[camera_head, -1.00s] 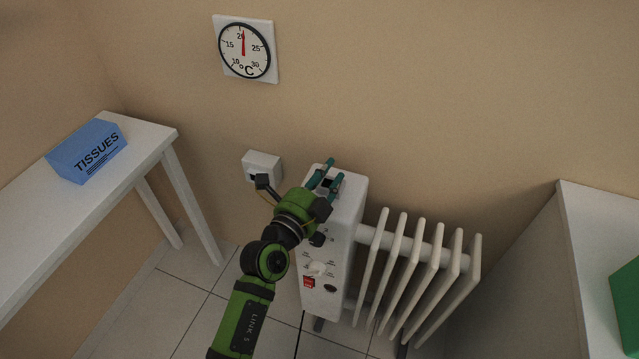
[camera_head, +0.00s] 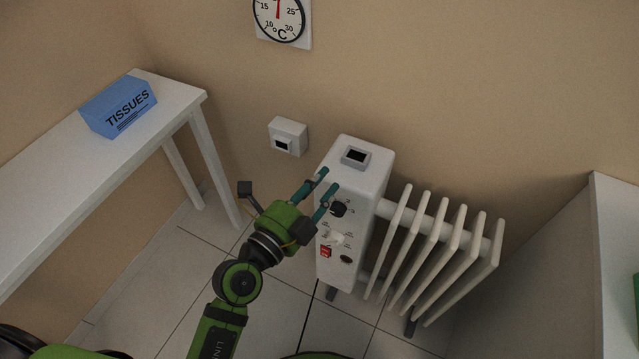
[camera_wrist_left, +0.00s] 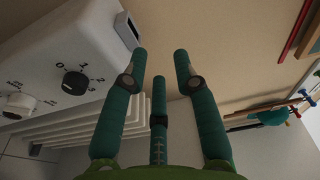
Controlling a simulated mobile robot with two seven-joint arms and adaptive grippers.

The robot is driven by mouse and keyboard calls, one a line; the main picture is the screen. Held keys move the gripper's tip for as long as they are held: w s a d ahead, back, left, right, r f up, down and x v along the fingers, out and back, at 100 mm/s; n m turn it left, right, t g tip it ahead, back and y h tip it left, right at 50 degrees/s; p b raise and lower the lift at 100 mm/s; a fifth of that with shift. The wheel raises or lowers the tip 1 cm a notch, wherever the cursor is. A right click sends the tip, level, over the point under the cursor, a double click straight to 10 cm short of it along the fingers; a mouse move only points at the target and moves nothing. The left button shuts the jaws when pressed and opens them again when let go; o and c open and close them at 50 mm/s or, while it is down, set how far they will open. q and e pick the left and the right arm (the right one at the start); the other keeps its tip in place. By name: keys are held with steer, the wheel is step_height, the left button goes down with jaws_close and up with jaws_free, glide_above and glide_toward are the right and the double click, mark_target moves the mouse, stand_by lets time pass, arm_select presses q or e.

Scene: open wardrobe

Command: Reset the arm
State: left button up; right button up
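My left gripper (camera_head: 326,182) is in front of the upper part of the white heater (camera_head: 372,165) in the head view. Its teal fingers are apart with nothing between them. In the left wrist view my left gripper (camera_wrist_left: 160,70) also shows open and empty, with the heater's control panel (camera_wrist_left: 60,75) to its left. The panel has a black dial (camera_head: 339,209), a white knob (camera_head: 336,238) and a red switch (camera_head: 325,251). A grey-framed dark display (camera_head: 355,156) is on the heater's top. My right gripper is not in view.
A white table (camera_head: 180,105) with a blue tissue box (camera_head: 119,106) stands at left. A wall box (camera_head: 287,136) and a thermometer (camera_head: 279,20) are on the wall. White furniture (camera_head: 606,230) stands at right. Tiled floor lies between table and heater.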

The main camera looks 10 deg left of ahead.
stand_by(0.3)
